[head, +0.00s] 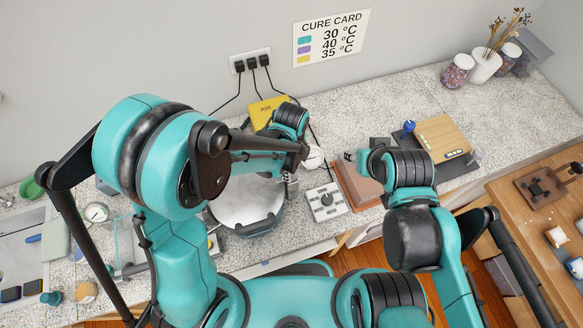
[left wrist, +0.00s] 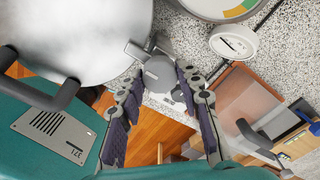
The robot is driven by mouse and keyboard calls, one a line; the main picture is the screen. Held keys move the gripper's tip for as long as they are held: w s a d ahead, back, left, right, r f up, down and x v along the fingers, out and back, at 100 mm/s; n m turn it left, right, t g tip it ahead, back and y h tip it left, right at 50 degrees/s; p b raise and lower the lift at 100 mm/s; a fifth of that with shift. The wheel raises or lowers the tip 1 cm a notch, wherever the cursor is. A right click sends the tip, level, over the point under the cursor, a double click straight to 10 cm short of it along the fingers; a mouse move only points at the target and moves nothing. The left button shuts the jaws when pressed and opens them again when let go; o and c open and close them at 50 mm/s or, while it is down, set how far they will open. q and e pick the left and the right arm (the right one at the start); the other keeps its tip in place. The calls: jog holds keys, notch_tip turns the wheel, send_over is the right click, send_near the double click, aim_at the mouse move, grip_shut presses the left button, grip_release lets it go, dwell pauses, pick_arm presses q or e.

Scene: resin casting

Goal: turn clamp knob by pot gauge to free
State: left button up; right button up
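The pot (head: 245,205) stands on the speckled counter with a grey metal lid, and its lid fills the upper left of the left wrist view (left wrist: 75,35). A grey clamp knob (left wrist: 159,74) sits at the lid's edge. The white round gauge (left wrist: 232,42) is right of and above the knob there; it also shows in the head view (head: 314,158). My left gripper (left wrist: 160,80) is open, its fingers on either side of the knob with small gaps visible. My arm hides much of this in the head view. My right gripper (head: 350,157) is over the counter, its fingers unclear.
A white box with a black knob (head: 326,202) stands right of the pot. A brown board (head: 357,186) lies beside it. A yellow box (head: 268,111) and cables are behind. A wooden block (head: 443,138) and jars (head: 458,70) are right.

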pick_arm(q)
jog(key=shift+n, duration=0.4)
jog(key=n+b, duration=0.2)
jog(key=shift+f+n, duration=0.1)
jog(key=shift+n, duration=0.3)
jog(key=n+b, duration=0.2)
jog(key=n, duration=0.2)
jog(key=n+b, duration=0.1)
jog(key=n, duration=0.4)
jog(key=shift+n+b, duration=0.4)
jog(key=n+b, duration=0.1)
jog(key=n, duration=0.3)
jog(key=shift+n, duration=0.4)
jog(key=o, duration=1.2)
jog(key=shift+c, duration=0.2)
